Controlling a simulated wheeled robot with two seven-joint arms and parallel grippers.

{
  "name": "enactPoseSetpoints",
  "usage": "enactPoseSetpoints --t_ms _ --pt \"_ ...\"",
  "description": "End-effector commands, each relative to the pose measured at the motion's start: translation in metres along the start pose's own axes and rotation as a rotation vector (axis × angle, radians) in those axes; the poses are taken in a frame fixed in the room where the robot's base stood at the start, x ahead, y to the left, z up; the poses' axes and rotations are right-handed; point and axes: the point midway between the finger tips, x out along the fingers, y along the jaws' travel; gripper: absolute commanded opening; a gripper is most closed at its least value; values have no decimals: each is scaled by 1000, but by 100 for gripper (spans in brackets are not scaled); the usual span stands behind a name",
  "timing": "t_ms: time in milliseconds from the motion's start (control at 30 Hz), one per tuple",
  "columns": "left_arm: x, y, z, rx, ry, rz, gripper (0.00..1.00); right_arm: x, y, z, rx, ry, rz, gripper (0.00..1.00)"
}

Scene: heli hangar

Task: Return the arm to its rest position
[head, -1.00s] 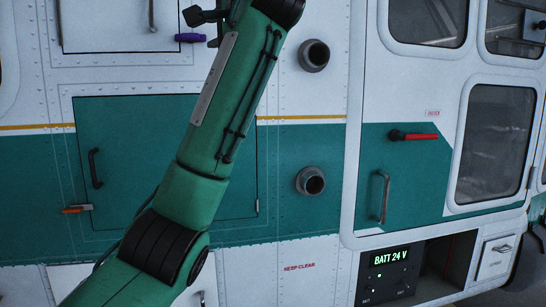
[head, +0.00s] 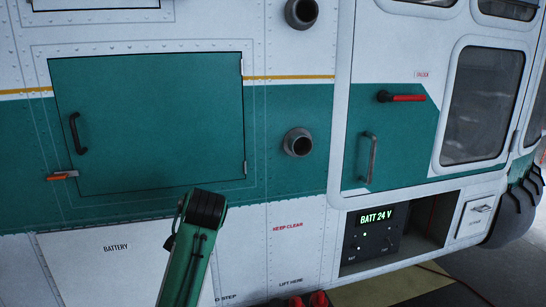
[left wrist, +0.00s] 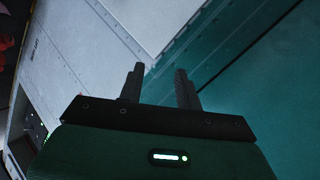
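My left arm shows in the head view as a green link with a black joint at the bottom, in front of the white lower hull. My left gripper is outside the head view. In the left wrist view my left gripper (left wrist: 158,85) has its two dark fingers apart with nothing between them. White and green hull panels lie beyond the fingertips; the distance is hard to judge. My right gripper is in neither view.
The helicopter side fills the head view. A green hatch (head: 150,125) with a black handle is closed. A red-handled lever (head: 402,97), a grey door handle (head: 368,158), two round ports, and a panel reading BATT 24 V (head: 374,235) show. Floor is visible at lower right.

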Motion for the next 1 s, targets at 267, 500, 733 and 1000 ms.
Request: enactPoseSetpoints --t_ms 267,500,733,1000 --pt "24 105 98 -125 -46 158 35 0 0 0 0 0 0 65" --pt "15 184 181 -235 -101 278 35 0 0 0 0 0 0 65" --pt "-15 248 258 -337 -168 383 35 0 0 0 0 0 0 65" --pt "-72 305 337 -454 -260 494 35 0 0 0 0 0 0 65"
